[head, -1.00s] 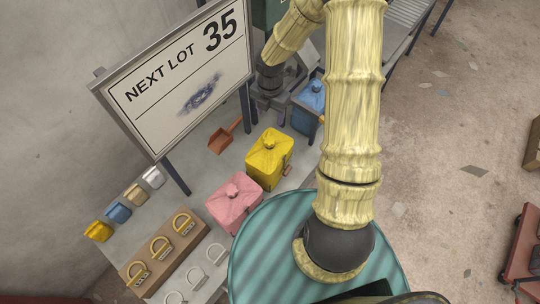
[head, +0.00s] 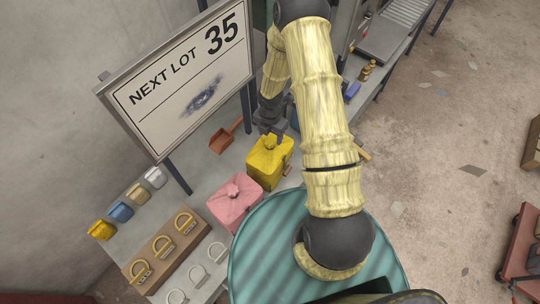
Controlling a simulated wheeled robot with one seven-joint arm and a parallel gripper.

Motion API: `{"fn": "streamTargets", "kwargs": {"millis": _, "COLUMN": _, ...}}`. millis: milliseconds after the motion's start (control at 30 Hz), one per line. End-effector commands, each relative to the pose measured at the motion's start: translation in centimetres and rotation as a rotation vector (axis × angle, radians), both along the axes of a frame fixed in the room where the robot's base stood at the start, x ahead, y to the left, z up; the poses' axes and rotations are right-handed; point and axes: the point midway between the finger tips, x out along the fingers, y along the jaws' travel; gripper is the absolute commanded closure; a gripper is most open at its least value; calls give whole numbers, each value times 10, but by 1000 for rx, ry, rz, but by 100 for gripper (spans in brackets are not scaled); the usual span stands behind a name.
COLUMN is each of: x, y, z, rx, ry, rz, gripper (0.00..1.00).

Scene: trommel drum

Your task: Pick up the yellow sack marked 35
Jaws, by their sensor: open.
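The yellow sack (head: 266,168) stands upright on the grey bench, with a tied top. No number can be read on it from here. My gripper (head: 270,136) is open and sits at the sack's top, close over the tied neck. I cannot tell whether the fingers touch it. A sign (head: 184,78) behind the bench reads "NEXT LOT 35".
A pink sack (head: 237,200) stands just left of the yellow one. A blue sack (head: 294,118) is mostly hidden behind my arm. An orange scoop (head: 223,138) lies behind. A wooden rack (head: 163,250) with ring tags and several small bins stand at left.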

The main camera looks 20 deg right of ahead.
Motion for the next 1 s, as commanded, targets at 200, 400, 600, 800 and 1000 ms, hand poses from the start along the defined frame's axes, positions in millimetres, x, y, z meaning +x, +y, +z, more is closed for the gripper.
{"fn": "streamTargets", "kwargs": {"millis": 200, "x": 0, "y": 0, "z": -2, "rx": -1, "ry": 2, "rz": 0, "gripper": 42}}
{"fn": "streamTargets", "kwargs": {"millis": 400, "x": 0, "y": 0, "z": -18, "rx": -1, "ry": 4, "rz": 1, "gripper": 42}}
{"fn": "streamTargets", "kwargs": {"millis": 600, "x": 2, "y": 1, "z": -40, "rx": 0, "ry": 3, "rz": 0, "gripper": 42}}
{"fn": "streamTargets", "kwargs": {"millis": 800, "x": 2, "y": 1, "z": -52, "rx": 0, "ry": 1, "rz": -1, "gripper": 42}}
{"fn": "streamTargets", "kwargs": {"millis": 1000, "x": 2, "y": 1, "z": -52, "rx": 0, "ry": 1, "rz": -1, "gripper": 42}}
